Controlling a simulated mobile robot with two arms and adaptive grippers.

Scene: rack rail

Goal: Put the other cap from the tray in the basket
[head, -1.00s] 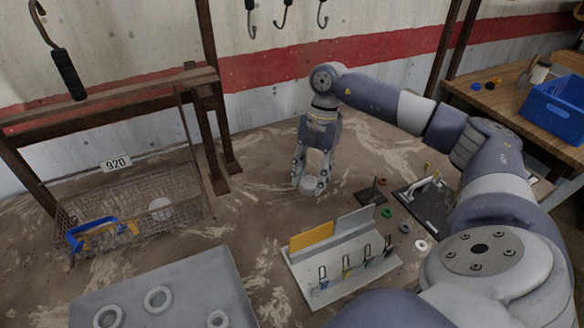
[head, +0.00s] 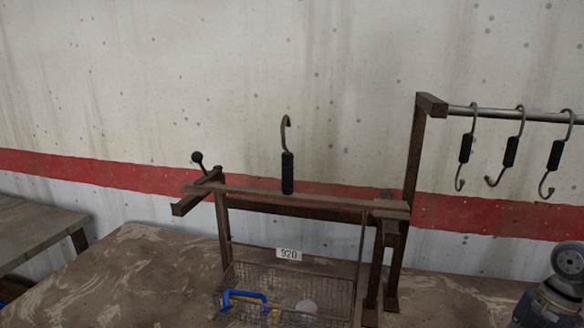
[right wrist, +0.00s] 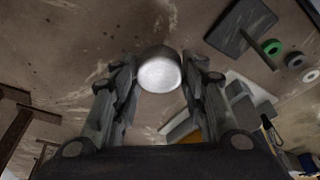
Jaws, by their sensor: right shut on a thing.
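My right gripper (right wrist: 160,82) is shut on a white round cap (right wrist: 159,70), which shows between its two fingers in the right wrist view. In the head view only part of my right wrist shows, at the lower right edge; the fingers and the held cap are out of frame. The wire basket (head: 340,296) stands below the rusty frame at the bottom of the head view, with the label 920 (head: 288,254) above it. A whitish round thing (head: 307,306) lies in the basket. My left gripper is not in view.
A rusty frame (head: 300,203) with a black-handled hook (head: 287,172) rises over the basket. More hooks (head: 509,152) hang from a rail at right.

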